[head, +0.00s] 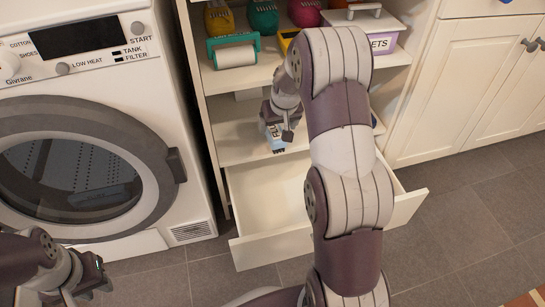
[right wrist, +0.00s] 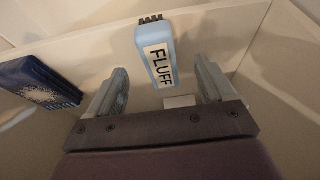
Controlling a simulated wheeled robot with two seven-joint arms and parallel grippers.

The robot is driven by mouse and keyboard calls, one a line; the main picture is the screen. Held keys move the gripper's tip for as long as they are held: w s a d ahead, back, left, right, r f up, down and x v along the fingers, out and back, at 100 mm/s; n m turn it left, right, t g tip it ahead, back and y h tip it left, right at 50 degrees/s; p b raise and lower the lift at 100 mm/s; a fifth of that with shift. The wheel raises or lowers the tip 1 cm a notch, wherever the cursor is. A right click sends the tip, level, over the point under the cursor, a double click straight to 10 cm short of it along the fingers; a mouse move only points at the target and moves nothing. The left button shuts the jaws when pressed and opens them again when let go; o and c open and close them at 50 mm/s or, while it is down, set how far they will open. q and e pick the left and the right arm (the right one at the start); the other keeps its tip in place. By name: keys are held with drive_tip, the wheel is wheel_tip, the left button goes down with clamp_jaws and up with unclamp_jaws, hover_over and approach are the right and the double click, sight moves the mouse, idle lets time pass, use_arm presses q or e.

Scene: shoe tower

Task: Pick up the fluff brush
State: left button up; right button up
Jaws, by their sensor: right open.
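The fluff brush (right wrist: 157,52) is light blue with a white label reading FLUFF and dark bristles or tips at its far end. In the right wrist view it lies between and beyond my open right gripper's fingers (right wrist: 162,80), with a gap on both sides. In the head view the brush (head: 277,145) shows as a small light blue end on the shelf above the open drawer, mostly hidden by my right gripper (head: 274,128). My left gripper (head: 84,281) is at the lower left, away from the brush; its finger opening is unclear.
An open, empty-looking drawer (head: 265,245) juts out below the shelf. A dryer (head: 75,150) stands left. Above are a green-framed roller (head: 233,56), coloured objects and a lidded purple-white box (head: 384,40). A dark blue packet (right wrist: 40,82) lies left of the brush in the wrist view.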

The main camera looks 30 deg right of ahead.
sight(275, 130)
drive_tip(key=shift+w+d+f+t+b, duration=0.15)
drive_tip(key=shift+w+d+f+b, duration=0.2)
drive_tip(key=shift+w+f, duration=0.2)
drive_tip(key=shift+w+d+f+t+b, duration=0.15)
drive_tip(key=shift+w+d+f+b, duration=0.15)
drive_tip(key=shift+w+f, duration=0.2)
drive_tip(key=b+x, duration=0.3)
drive_tip(key=x, duration=0.1)
drive_tip(key=b+x, duration=0.2)
drive_tip(key=shift+s+a+f+b, duration=0.1)
drive_tip(key=shift+s+a+b, duration=0.05)
drive_tip(key=shift+a+b, duration=0.15)
drive_tip(key=shift+r, duration=0.2)
use_arm(q)
wheel_tip(275, 130, down, 7)
drive_tip(key=shift+f, duration=0.2)
use_arm(e)
drive_tip(key=c, duration=1.1)
